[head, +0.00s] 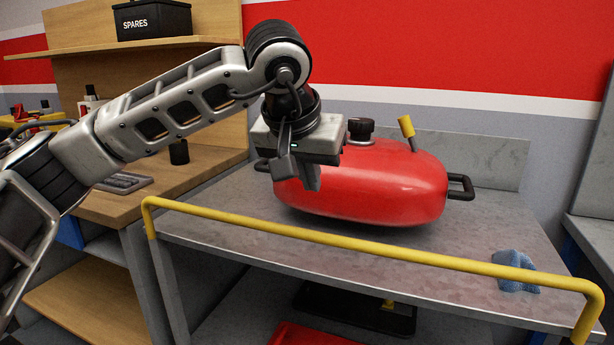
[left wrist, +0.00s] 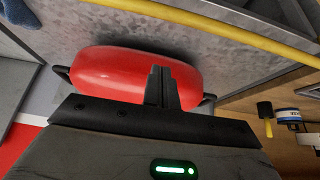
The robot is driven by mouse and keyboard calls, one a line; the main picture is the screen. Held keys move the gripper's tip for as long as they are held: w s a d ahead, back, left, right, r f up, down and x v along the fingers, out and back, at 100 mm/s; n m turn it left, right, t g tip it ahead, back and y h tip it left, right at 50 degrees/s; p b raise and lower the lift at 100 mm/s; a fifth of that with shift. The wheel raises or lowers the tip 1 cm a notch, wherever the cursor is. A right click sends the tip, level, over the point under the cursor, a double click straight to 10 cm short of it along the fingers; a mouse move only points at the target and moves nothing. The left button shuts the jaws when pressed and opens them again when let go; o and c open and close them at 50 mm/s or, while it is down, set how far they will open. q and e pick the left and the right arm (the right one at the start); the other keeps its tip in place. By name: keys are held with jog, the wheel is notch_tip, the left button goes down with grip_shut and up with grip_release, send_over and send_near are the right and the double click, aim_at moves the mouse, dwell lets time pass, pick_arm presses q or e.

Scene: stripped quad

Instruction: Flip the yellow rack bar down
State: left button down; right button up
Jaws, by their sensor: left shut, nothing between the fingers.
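The yellow rack bar (head: 385,253) runs along the front of the grey metal bench (head: 470,235), raised above its top, with bent ends going down at both sides. In the left wrist view the bar (left wrist: 215,22) crosses the top right. My left gripper (head: 300,178) is shut and empty, fingers pointing down, above and in front of the red tank (head: 385,185). It is behind the bar and apart from it. The left wrist view shows its closed fingers (left wrist: 161,88) over the red tank (left wrist: 115,72). My right gripper is in neither view.
A blue cloth (head: 515,270) lies on the bench at the right, close behind the bar. A wooden workbench with a black SPARES box (head: 152,20) is at the left. A dark tray (head: 355,308) and a red item (head: 310,335) are on the lower shelf.

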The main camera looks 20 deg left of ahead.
pick_arm(q)
notch_tip(320, 180, down, 6)
jog(key=shift+s+f+b, duration=0.2)
jog(key=shift+s+b, duration=0.15)
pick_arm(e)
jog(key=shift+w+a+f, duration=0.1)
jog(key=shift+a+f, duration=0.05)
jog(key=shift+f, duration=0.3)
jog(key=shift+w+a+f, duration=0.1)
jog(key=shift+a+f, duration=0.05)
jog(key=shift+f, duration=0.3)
